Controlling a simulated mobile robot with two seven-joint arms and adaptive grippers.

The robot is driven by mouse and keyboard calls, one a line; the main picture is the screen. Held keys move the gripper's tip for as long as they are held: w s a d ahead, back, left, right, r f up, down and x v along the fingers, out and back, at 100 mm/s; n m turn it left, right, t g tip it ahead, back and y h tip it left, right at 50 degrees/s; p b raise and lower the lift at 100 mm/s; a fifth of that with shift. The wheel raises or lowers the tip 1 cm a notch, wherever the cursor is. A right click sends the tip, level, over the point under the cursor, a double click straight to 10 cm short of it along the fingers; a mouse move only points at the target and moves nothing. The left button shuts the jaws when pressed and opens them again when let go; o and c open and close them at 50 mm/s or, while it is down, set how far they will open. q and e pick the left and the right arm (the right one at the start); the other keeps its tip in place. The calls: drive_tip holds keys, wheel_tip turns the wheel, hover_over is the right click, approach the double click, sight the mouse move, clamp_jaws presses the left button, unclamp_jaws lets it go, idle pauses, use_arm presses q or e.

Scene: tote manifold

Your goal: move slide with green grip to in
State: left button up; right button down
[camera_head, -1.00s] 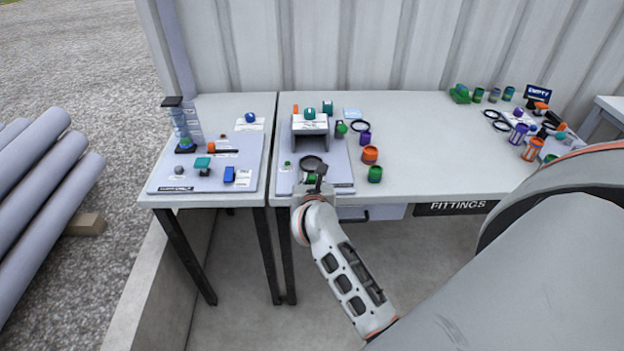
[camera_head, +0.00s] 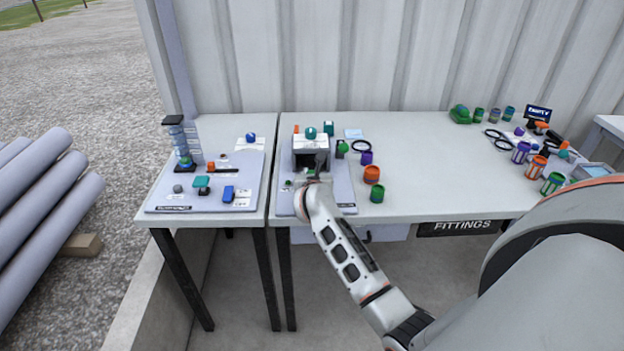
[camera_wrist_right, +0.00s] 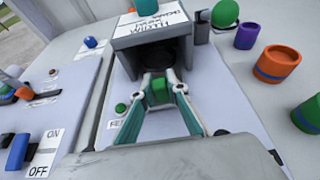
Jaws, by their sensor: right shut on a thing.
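The slide's green grip (camera_wrist_right: 159,92) shows in the right wrist view between the two fingers of my right gripper (camera_wrist_right: 160,86), which is shut on it. The dark round part of the slide (camera_wrist_right: 157,75) lies beyond the grip, in the mouth of the grey box-shaped housing (camera_wrist_right: 124,58). In the head view my right gripper (camera_head: 318,170) is at the front of this housing (camera_head: 296,148) and hides the grip and most of the slide. My left gripper is not in view.
A small green button (camera_wrist_right: 121,108) sits on the panel left of the fingers. Orange (camera_head: 371,174), purple (camera_head: 366,158) and green (camera_head: 377,193) fittings stand right of the panel. A second panel (camera_head: 165,205) with switches is at the left. The table's middle is clear.

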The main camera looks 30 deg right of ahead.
drive_tip(key=c, duration=2.4)
unclamp_jaws()
drive_tip(key=shift+w+d+r, duration=0.1)
drive_tip(key=shift+d+r, duration=0.05)
drive_tip(key=shift+r, duration=0.05)
drive_tip(key=o, duration=0.4)
drive_tip(key=shift+w, duration=0.1)
drive_tip(key=shift+o, duration=0.2)
drive_tip(key=shift+f, duration=0.15)
drive_tip(key=v, duration=1.2)
